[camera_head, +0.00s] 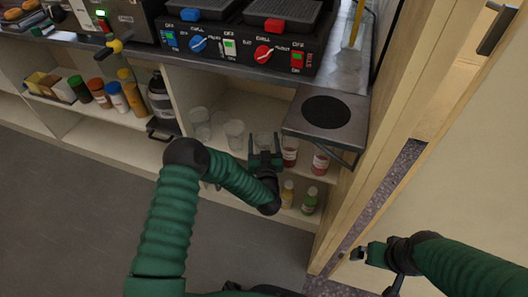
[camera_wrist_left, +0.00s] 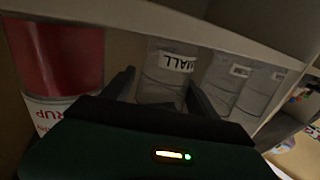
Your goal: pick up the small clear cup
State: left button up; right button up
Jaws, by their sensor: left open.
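The small clear cup (camera_head: 264,139) stands on the upper shelf under the counter, just beyond my left gripper (camera_head: 265,154). In the left wrist view the cup (camera_wrist_left: 167,70) shows part of a label reading "ALL". My left gripper is open, with one finger on each side of the cup in that view; I cannot tell whether they touch it. The cup's lower part is partly hidden by the gripper in the head view. My right gripper (camera_head: 370,254) is at the lower right, away from the shelf, and its jaw state is unclear.
Other clear cups (camera_head: 234,132) stand to the left on the same shelf. Red syrup bottles (camera_head: 290,151) stand close on the right; one (camera_wrist_left: 60,65) looms large in the left wrist view. A side ledge with a black disc (camera_head: 326,112) overhangs at the right.

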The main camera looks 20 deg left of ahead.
pick_arm(q)
jog(key=shift+w+a+f, duration=0.25)
jog(key=shift+w+a, duration=0.05)
jog(key=shift+w, duration=0.4)
jog(key=shift+w+a+r, duration=0.15)
jog(key=shift+a, duration=0.05)
jog(key=shift+d, duration=0.1)
jog(key=c, duration=1.1)
